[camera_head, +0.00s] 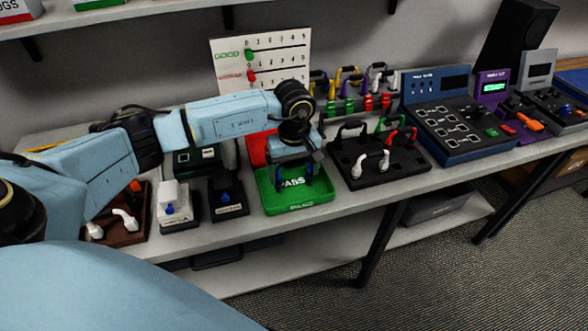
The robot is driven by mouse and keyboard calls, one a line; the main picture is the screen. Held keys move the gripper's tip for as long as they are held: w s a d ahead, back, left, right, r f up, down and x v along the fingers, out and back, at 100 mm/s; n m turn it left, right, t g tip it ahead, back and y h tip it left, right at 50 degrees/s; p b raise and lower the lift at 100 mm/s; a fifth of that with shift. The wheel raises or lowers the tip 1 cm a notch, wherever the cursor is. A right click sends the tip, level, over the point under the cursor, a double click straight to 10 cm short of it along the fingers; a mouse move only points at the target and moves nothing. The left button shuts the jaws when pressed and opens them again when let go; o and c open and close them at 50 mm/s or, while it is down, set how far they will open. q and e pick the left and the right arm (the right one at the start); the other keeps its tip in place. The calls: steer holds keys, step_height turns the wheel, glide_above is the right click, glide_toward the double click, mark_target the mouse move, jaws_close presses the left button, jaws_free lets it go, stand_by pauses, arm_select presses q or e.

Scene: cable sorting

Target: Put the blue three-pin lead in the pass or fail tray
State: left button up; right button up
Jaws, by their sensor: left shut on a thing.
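My left arm reaches in from the left, and its gripper (294,168) points down over the green tray (312,203) marked PASS. The gripper is shut on a lead whose dark blue ends (309,172) show low over the tray. The rest of the lead is hidden by the gripper, and I cannot tell whether it touches the tray floor. A red tray (257,148) stands just behind the green one, partly hidden by my arm. My right gripper is not in view.
Left of the green tray stand small black and white fixtures (228,197) and a brown block with white plugs (128,222). Right of it is a black holder (385,170) with leads, then a blue test panel (450,130). A white GOOD tally board (283,60) stands behind.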

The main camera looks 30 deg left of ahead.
arm_select(q)
steer(key=shift+f+b, duration=0.2)
steer(key=shift+b, duration=0.1)
stand_by(0.4)
steer(key=o, duration=0.9)
steer(key=shift+r, duration=0.15)
steer(key=shift+r+p, duration=2.4)
steer(key=shift+r, duration=1.55)
